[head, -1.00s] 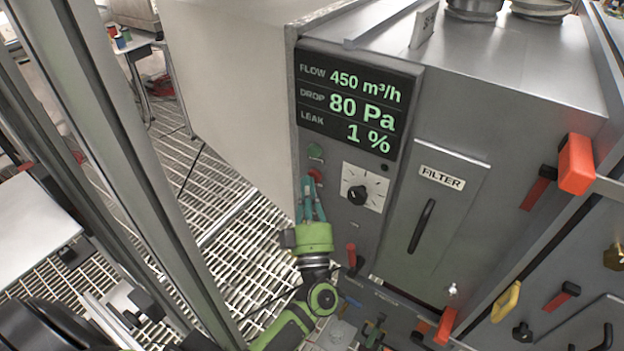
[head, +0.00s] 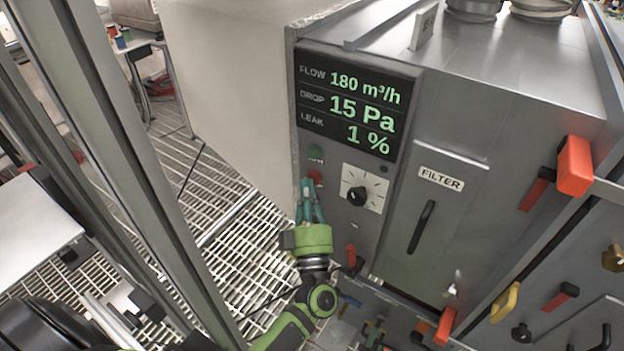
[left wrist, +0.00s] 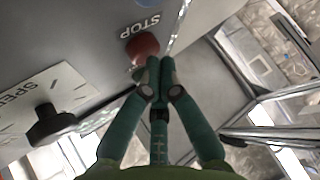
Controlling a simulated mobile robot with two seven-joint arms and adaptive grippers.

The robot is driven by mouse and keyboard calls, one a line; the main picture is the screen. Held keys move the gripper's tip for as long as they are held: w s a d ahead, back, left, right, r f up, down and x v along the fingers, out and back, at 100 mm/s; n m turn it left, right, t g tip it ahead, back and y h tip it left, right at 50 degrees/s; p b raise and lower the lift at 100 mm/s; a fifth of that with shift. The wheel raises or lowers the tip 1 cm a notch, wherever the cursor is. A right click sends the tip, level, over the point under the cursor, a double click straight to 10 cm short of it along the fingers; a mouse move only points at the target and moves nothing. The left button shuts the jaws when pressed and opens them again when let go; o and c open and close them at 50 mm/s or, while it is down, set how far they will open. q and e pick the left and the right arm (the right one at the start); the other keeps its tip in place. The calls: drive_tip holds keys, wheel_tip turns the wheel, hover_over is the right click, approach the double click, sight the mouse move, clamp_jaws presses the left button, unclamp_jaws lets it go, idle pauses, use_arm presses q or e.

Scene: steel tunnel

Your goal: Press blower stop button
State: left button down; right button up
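The red stop button (head: 315,176) is on the grey blower panel, below the green button (head: 315,154). In the left wrist view the red button (left wrist: 142,46) sits beside a STOP label (left wrist: 139,26). My left gripper (head: 308,186) has its teal fingers brought together just below the red button. In the left wrist view its fingertips (left wrist: 154,68) meet close to the button's edge; I cannot tell whether they touch it. The display (head: 349,103) reads flow 180 m³/h, drop 15 Pa, leak 1 %. My right gripper is not in view.
A dial (head: 358,195) is right of the button; it also shows as the black speed knob (left wrist: 55,124) in the left wrist view. A filter door (head: 430,215) and red-handled levers (head: 575,165) lie further right. Metal grating (head: 245,235) covers the floor at left.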

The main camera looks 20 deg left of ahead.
use_arm(q)
drive_tip(key=s, duration=0.2)
drive_tip(key=s+p, duration=0.1)
drive_tip(key=s+a+p, duration=0.1)
drive_tip(key=s, duration=0.1)
drive_tip(key=shift+s, duration=0.35)
drive_tip(key=shift+d+f, duration=0.1)
idle(0.6)
